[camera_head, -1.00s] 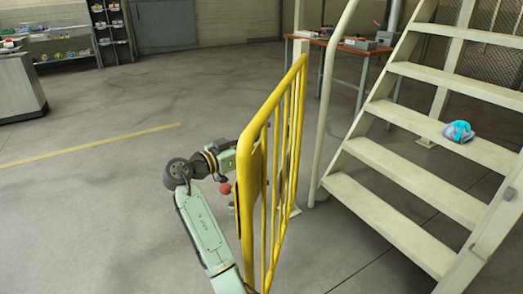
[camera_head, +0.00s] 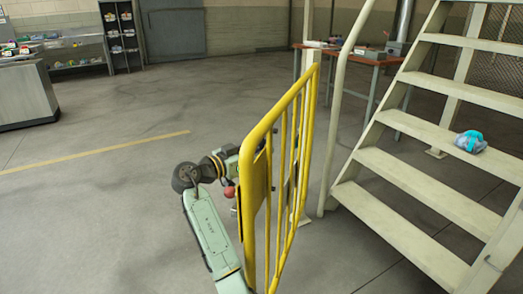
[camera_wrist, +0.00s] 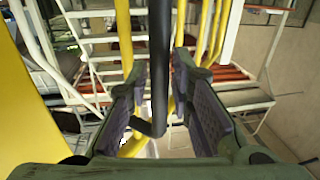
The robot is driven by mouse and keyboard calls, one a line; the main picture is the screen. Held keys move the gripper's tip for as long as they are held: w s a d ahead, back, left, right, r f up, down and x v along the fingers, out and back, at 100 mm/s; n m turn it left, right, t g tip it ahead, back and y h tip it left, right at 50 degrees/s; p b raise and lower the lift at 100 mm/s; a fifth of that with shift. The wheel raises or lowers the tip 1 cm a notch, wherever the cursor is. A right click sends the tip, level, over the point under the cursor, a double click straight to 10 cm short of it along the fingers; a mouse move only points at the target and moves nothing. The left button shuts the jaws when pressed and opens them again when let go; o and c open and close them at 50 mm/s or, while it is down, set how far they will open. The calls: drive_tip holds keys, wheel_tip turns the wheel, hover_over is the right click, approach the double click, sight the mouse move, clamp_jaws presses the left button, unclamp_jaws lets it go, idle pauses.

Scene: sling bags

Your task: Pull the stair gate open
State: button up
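The yellow tubular stair gate (camera_head: 283,165) stands at the middle of the head view, hung at the far end by a pale post (camera_head: 306,190). A yellow plate is on its near end. My arm reaches to this plate from the left; my gripper is mostly hidden there in the head view. In the wrist view my gripper (camera_wrist: 160,85) has its two padded fingers apart, either side of a dark upright handle bar (camera_wrist: 160,60). Gaps show on both sides of the bar. The yellow plate (camera_wrist: 30,120) also shows at left in the wrist view.
The cream staircase (camera_head: 420,190) with handrail (camera_head: 340,110) stands right of the gate; a blue and grey bag (camera_head: 470,141) lies on a step. A red-topped workbench (camera_head: 365,58) is behind. The grey floor left of the gate is clear.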

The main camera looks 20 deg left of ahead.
drive_tip(key=shift+o, duration=1.1)
drive_tip(key=v, duration=1.2)
drive_tip(key=shift+c, duration=0.5)
